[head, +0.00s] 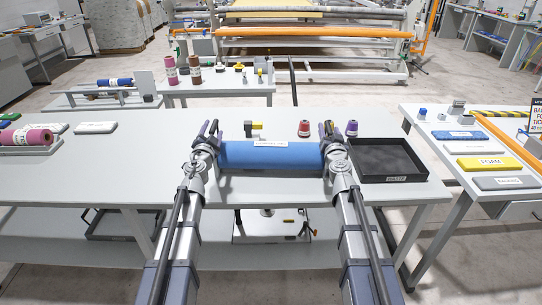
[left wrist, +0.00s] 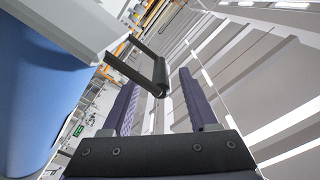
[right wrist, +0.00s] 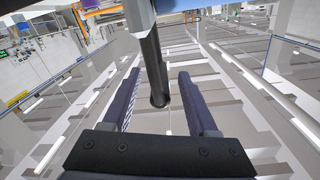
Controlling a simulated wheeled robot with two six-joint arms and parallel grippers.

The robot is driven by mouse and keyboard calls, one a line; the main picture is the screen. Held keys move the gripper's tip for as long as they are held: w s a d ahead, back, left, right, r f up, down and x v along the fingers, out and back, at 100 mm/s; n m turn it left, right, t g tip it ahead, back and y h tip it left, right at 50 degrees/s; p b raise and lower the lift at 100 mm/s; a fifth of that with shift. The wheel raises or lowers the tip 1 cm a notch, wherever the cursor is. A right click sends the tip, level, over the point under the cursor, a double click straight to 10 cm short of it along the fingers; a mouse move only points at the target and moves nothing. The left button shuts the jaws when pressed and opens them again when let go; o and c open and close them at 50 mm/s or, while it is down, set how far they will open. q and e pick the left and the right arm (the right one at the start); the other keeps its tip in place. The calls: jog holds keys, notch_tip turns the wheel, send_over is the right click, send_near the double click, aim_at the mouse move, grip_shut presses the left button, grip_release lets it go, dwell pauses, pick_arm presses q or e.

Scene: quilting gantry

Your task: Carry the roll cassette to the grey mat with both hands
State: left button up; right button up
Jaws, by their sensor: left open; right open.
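The roll cassette, a blue roll (head: 270,157) with a white label, lies crosswise on the table in front of me. My left gripper (head: 211,130) is open at its left end. In the left wrist view, a dark handle (left wrist: 159,76) lies between the open fingers. My right gripper (head: 327,132) is open at the right end. In the right wrist view, a dark bar (right wrist: 152,65) runs between the open fingers.
A black tray (head: 388,178) stands just right of the cassette. A pink roll (head: 27,137) rests at the far left. Thread cones (head: 304,128) and a yellow item (head: 254,128) stand behind the cassette. The table (head: 150,165) left of the cassette is largely clear.

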aim_at(213, 125)
pick_arm(q)
jog(key=shift+w, duration=1.7)
pick_arm(e)
jog(key=shift+w, duration=1.7)
pick_arm(q)
jog(key=c, duration=0.9)
pick_arm(e)
jog(key=shift+d, duration=0.1)
jog(key=c, duration=0.9)
pick_arm(q)
grip_shut()
pick_arm(e)
grip_shut()
pick_arm(q)
jog(key=shift+a, duration=0.15)
pick_arm(e)
jog(key=shift+d, duration=0.15)
